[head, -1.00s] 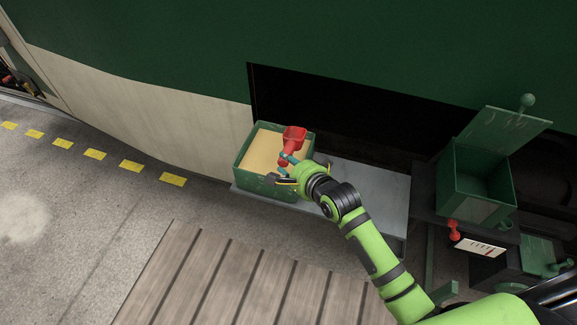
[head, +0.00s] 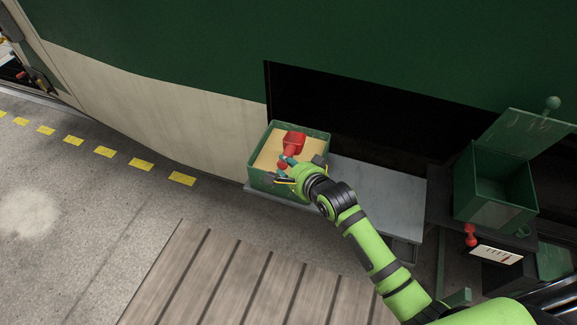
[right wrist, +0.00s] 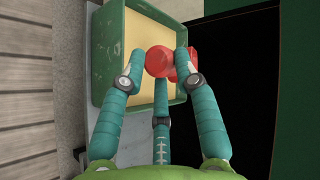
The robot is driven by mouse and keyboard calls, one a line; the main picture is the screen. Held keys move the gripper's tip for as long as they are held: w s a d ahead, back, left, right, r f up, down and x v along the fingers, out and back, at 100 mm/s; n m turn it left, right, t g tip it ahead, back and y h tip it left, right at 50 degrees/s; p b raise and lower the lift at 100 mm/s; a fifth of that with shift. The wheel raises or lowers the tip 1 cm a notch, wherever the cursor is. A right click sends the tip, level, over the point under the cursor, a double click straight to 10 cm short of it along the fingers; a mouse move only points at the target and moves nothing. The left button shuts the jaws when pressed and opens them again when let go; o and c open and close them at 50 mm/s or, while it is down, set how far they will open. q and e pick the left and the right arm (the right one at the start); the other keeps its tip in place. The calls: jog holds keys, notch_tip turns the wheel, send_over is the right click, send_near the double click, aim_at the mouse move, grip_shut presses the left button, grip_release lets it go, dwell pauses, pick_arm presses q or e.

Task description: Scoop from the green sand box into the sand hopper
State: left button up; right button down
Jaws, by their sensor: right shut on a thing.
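The green sand box (head: 262,181) stands on the grey bench, with pale yellow sand (head: 270,152) inside. My right gripper (head: 284,170) is shut on a red scoop (head: 294,143), held at the box over the sand. In the right wrist view the fingers (right wrist: 160,62) close around the red scoop (right wrist: 160,60); the sand box (right wrist: 112,60) is behind it. I cannot tell whether the scoop touches the sand or holds any. A green open-topped box with a raised lid, apparently the sand hopper (head: 490,207), stands at the right. My left gripper is not in view.
The grey bench top (head: 385,190) between box and hopper is clear. A red knob (head: 470,235) and a white label plate (head: 497,252) are below the hopper.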

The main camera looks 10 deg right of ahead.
pick_arm(q)
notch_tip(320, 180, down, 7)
jog(key=b, duration=0.6)
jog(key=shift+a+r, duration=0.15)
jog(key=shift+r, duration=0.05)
pick_arm(e)
notch_tip(320, 180, down, 8)
jog(key=shift+f, duration=0.15)
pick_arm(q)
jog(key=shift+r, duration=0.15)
pick_arm(e)
jog(key=shift+n+t, duration=0.5)
jog(key=shift+t, duration=0.4)
jog(key=shift+r+p, duration=3.15)
jog(key=shift+r, duration=1.1)
pick_arm(q)
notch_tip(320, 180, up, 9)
jog(key=p, duration=0.2)
jog(key=shift+p, duration=0.35)
pick_arm(e)
jog(key=shift+n+t+h, duration=0.3)
jog(key=shift+t, duration=0.1)
jog(key=shift+r, duration=2.35)
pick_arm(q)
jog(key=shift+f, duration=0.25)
pick_arm(e)
jog(key=shift+d+f, duration=0.1)
